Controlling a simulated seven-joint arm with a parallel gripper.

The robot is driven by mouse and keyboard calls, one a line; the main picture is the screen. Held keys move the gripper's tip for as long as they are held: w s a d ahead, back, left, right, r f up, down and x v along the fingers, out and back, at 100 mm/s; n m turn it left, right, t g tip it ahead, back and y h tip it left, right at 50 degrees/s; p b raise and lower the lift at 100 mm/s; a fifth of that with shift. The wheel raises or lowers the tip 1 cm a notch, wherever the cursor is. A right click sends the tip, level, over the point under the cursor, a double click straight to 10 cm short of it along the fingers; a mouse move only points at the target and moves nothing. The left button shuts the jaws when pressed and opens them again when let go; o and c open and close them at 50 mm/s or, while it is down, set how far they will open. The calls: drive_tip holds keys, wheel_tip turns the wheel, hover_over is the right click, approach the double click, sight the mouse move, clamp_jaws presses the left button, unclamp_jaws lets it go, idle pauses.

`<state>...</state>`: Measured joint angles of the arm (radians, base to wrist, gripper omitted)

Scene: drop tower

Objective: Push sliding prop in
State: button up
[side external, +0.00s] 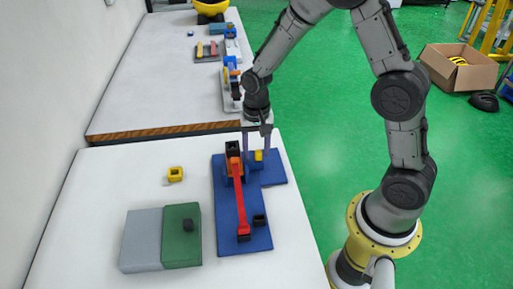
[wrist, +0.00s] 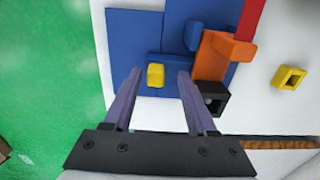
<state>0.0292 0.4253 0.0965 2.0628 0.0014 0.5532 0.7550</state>
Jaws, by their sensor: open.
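The drop tower has a blue base (side external: 230,212) with a long red beam (side external: 239,200), an orange upright (wrist: 211,58) and a black open box (side external: 232,148) at the beam's far end. A small yellow block (wrist: 155,74), probably the sliding prop, sits on a blue strip beside the orange upright; it also shows in the side view (side external: 259,155). My gripper (side external: 256,160) is open, its fingers pointing down at either side of the yellow block. In the wrist view its fingertips (wrist: 160,71) are apart with the yellow block between them; contact cannot be told.
A yellow hollow square piece (side external: 175,174) lies on the white table left of the tower. Another table (side external: 150,85) with similar sets lies beyond.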

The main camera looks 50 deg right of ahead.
drive_tip(key=shift+r, duration=0.1)
wheel_tip(320, 180, up, 14)
drive_tip(key=shift+f, duration=0.2)
idle(0.4)
drive_tip(key=s+r+n+t, duration=0.2)
drive_tip(key=s+r+t, duration=0.2)
drive_tip(key=s+r, duration=0.55)
drive_tip(key=s+a+f+n+t, duration=0.1)
drive_tip(key=s+f+n, duration=0.1)
drive_tip(key=s+n, duration=0.5)
drive_tip(key=s, duration=0.4)
drive_tip(key=shift+s+f+t, duration=0.15)
drive_tip(key=shift+f+t, duration=0.05)
drive_tip(key=shift+t, duration=0.1)
idle(0.8)
